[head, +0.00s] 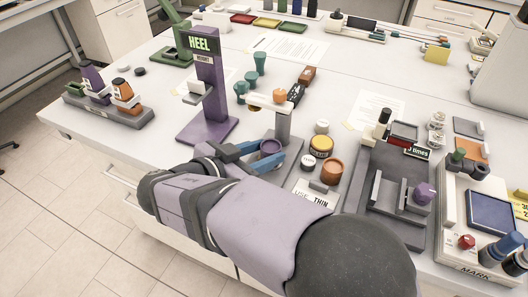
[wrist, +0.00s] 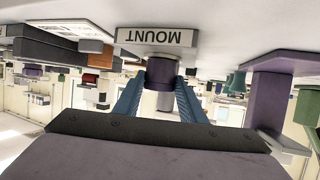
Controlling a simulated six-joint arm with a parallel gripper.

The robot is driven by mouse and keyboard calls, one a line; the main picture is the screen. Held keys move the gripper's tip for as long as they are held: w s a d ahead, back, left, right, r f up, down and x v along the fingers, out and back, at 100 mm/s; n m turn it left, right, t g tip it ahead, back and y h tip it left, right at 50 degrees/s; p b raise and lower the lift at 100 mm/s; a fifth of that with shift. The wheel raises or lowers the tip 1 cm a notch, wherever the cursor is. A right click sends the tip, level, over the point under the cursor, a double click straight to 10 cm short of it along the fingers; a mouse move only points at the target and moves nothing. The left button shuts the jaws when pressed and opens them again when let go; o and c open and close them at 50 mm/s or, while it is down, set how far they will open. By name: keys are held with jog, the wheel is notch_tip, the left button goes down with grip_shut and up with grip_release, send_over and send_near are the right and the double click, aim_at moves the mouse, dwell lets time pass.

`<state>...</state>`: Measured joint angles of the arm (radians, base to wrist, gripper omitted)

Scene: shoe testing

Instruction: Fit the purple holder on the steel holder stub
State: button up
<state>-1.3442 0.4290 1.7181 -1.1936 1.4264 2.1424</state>
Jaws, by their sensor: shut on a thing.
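My gripper (head: 268,153) has blue fingers and is shut on the purple holder (head: 270,146), a short round piece with a dark top. In the wrist view the holder (wrist: 159,74) sits between both fingers (wrist: 160,95), in front of a pale plate marked MOUNT (wrist: 155,38), which appears upside down. In the head view the holder is close to the foot of a grey post stand (head: 283,125). I cannot make out the steel holder stub clearly, nor whether the holder touches it.
A purple HEEL stand (head: 209,85) rises behind and left of my gripper. Yellow (head: 321,146) and orange (head: 332,170) jars stand close on the right, with a grey fixture (head: 393,195) beyond them. A rack of small shoe-like pieces (head: 110,113) is at the far left.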

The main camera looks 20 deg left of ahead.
jog(key=o, duration=1.2)
jog(key=shift+s, duration=0.1)
jog(key=shift+b+v, duration=0.6)
jog(key=shift+v, duration=3)
